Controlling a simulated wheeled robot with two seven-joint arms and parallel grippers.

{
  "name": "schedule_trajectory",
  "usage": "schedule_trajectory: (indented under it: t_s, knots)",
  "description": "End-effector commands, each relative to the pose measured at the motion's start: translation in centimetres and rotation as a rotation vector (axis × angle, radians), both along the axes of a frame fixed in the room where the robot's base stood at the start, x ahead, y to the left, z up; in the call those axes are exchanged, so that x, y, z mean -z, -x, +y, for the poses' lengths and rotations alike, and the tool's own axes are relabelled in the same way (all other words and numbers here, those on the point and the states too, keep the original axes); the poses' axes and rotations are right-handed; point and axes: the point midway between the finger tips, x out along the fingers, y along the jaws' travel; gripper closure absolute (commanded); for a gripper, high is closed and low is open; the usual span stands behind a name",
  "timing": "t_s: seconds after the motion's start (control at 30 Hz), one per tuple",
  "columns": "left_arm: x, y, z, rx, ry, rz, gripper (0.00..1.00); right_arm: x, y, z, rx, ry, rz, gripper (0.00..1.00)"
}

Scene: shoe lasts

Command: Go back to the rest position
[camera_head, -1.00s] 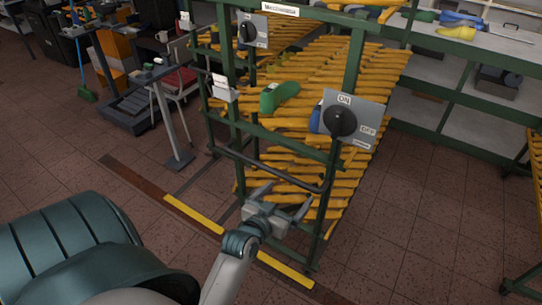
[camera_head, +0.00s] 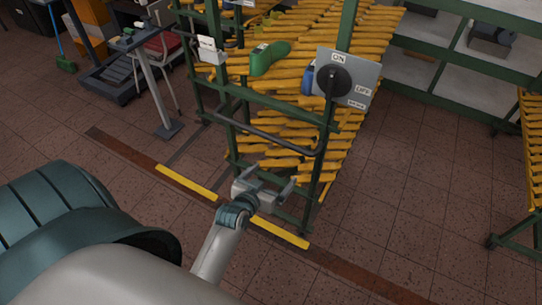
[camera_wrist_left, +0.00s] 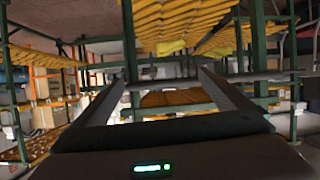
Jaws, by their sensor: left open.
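My left gripper (camera_head: 268,181) is open and empty, low in front of the green-framed rack. The arm comes up from the bottom of the head view. My right gripper is not in view. A green shoe last (camera_head: 270,57) lies on the yellow slatted rack (camera_head: 365,38), above and beyond the gripper.
A grey ON/OFF switch panel (camera_head: 352,78) is fixed to the rack's right post. A dark bar (camera_head: 265,135) crosses the rack front above my gripper. A grey stand (camera_head: 152,95) is to the left. The tiled floor (camera_head: 410,190) is clear to the right.

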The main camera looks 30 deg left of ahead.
Motion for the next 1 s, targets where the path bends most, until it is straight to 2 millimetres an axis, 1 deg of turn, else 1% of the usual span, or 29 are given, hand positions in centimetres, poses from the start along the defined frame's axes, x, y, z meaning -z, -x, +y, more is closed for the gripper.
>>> schedule_trajectory:
  t_s: [0.37,0.47,0.57,0.67,0.77,0.8,0.87,0.9,0.97,1.0]
  knots:
    - [0.1,0.0,0.0,0.0,0.0,0.001,0.03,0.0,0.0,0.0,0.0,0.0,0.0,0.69]
    - [0.9,0.1,-0.2,0.003,0.002,0.013,0.03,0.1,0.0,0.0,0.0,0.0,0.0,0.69]
    - [2.9,0.4,-0.6,0.01,0.007,0.04,0.03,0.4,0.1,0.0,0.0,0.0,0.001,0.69]
    - [6.3,1.0,-1.5,0.026,0.013,0.089,0.03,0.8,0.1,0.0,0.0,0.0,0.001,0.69]
    - [11.0,2.2,-2.8,0.047,0.02,0.16,0.03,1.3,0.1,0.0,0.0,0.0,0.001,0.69]
    - [13.2,2.9,-3.3,0.056,0.024,0.191,0.03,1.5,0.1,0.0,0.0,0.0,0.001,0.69]
    - [16.6,4.1,-4.2,0.072,0.026,0.244,0.03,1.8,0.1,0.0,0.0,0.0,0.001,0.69]
    - [18.8,5.1,-4.8,0.083,0.026,0.28,0.03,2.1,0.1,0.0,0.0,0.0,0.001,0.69]
    - [22.2,6.8,-5.6,0.1,0.027,0.334,0.03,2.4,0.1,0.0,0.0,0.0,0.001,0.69]
    - [24.4,8.0,-6.1,0.11,0.027,0.371,0.03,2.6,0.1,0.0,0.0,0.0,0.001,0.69]
